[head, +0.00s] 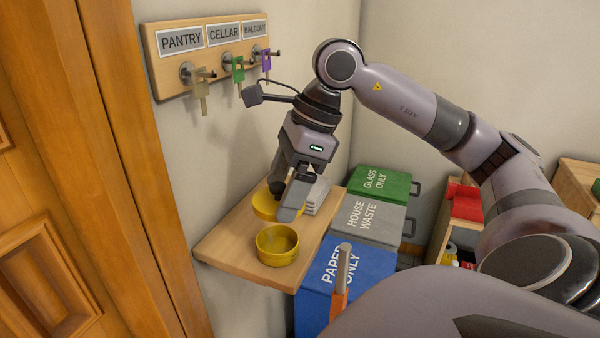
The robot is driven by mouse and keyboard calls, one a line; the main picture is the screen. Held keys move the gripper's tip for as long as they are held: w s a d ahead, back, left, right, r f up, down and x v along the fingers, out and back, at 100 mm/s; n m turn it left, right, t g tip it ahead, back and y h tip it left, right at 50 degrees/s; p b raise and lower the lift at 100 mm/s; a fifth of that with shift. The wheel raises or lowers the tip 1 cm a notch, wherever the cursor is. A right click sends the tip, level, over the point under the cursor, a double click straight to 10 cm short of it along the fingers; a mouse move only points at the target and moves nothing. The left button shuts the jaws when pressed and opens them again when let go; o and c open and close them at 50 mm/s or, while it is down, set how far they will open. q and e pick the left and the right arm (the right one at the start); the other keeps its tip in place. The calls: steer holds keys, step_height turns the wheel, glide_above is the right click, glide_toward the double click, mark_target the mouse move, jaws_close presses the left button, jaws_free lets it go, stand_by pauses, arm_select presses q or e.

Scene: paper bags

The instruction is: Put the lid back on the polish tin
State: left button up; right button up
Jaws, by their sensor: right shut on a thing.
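The open polish tin (277,245), round and yellow, stands upright near the front of the wooden wall shelf (226,243). The yellow lid (264,203) is behind it on the picture's far side, at my right gripper (283,203). My right gripper points down and is shut on the lid at its right part. The fingers hide part of the lid, and I cannot tell whether it touches the shelf. My left gripper is not in view.
A grey-white stack (318,195) lies right of the gripper on the shelf. A key rack (205,62) hangs above. Green (380,184), grey (367,222) and blue (345,268) bins stand below right. A wooden door (70,200) is at left.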

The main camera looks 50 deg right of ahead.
steer(key=shift+a+r, duration=0.2)
steer(key=shift+a, duration=0.1)
steer(key=shift+f, duration=0.1)
step_height(320, 180, down, 6)
steer(key=b, duration=0.5)
steer(key=shift+f+b, duration=0.15)
steer(key=shift+b, duration=0.25)
steer(key=shift+f, duration=0.15)
stand_by(1.3)
steer(key=o, duration=0.8)
steer(key=shift+r+p, duration=3.15)
steer(key=shift+r, duration=0.4)
